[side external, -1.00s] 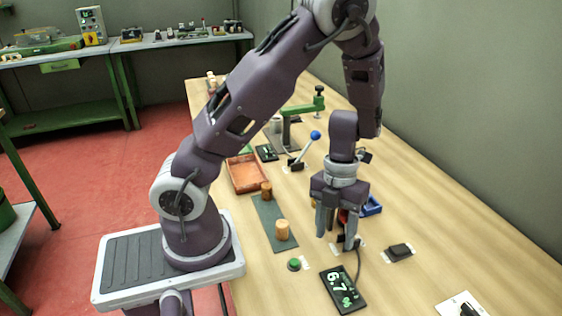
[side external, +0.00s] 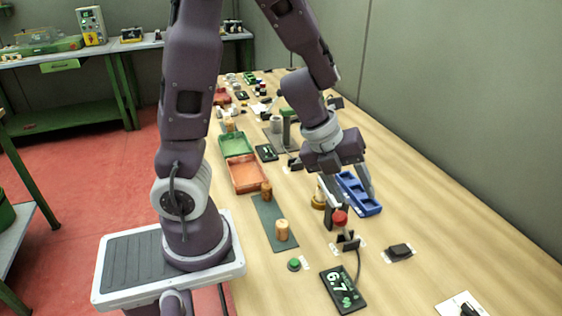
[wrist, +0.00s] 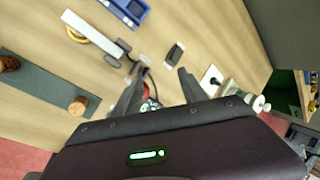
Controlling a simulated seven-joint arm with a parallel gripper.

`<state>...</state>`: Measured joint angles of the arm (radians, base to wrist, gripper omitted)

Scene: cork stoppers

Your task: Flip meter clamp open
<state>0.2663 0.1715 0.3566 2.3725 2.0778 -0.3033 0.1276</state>
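The meter clamp (side external: 347,241) stands on the table beside the meter, with a red knob (side external: 340,217) on its upper part. The fingers also show apart in the wrist view (wrist: 160,76). One finger overlaps the clamp area in the side view, so I cannot tell contact or the clamp jaw's exact state.
A blue tray (side external: 366,207) and a brass-coloured cylinder (side external: 319,196) stand close to my gripper. A dark block (side external: 399,251) lies right of the clamp. Corks (side external: 282,230) stand on a grey mat (side external: 263,212) at left. A green button (side external: 294,264) is near the front.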

